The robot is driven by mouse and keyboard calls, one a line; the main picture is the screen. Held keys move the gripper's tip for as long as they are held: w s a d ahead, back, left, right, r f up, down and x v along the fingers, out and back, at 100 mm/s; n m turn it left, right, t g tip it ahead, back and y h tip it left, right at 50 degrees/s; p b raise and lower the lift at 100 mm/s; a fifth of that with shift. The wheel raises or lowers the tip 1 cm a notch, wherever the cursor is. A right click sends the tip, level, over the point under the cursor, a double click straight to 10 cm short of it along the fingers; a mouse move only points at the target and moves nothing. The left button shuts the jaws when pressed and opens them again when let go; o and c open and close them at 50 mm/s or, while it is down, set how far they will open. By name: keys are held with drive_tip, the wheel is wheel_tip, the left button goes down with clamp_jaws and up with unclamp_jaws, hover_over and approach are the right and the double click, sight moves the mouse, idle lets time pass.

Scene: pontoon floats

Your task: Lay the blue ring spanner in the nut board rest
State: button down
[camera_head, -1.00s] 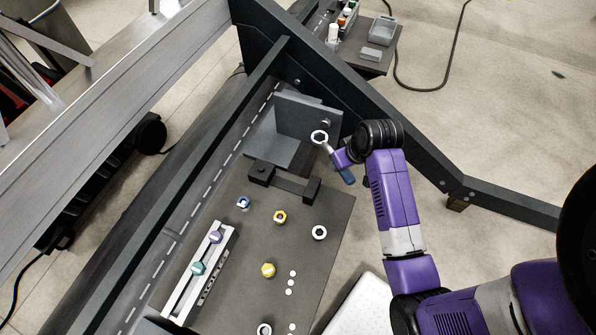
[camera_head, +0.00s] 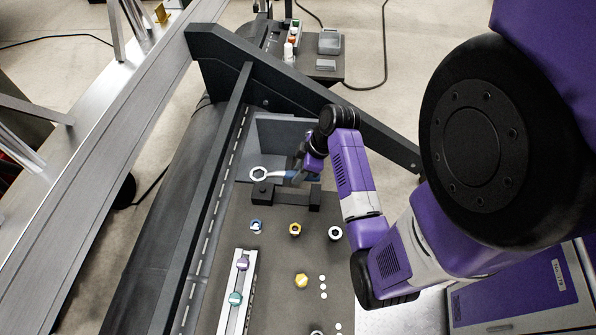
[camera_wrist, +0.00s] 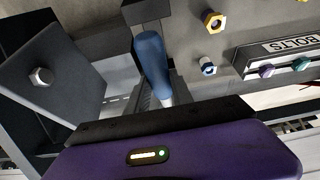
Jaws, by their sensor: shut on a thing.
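The blue ring spanner has a pale ring end (camera_head: 259,174) and a blue handle (camera_head: 292,175). My gripper (camera_head: 301,170) is shut on it. The spanner points left and lies roughly along the nut board rest, at its far side in the head view. The rest (camera_head: 289,197) is a dark bar with a raised block at each end. I cannot tell whether the spanner touches it. In the wrist view the blue handle (camera_wrist: 152,62) stands out past my gripper; the ring end is hidden there.
A grey angled plate (camera_head: 283,135) with a bolt (camera_wrist: 41,77) stands behind the rest. Several coloured nuts, such as a yellow one (camera_head: 301,281), sit on the board in front. A BOLTS rail (camera_head: 238,290) is at left. A dark beam (camera_head: 370,130) runs close behind my arm.

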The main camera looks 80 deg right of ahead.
idle(0.3)
drive_tip(key=shift+f+b, duration=2)
drive_tip(key=shift+f, duration=2.5)
drive_tip(key=c, duration=1)
unclamp_jaws()
drive_tip(key=shift+c, duration=0.2)
drive_tip(key=shift+s, duration=0.1)
drive_tip(key=shift+b+v, duration=0.5)
drive_tip(key=shift+v, duration=3.45)
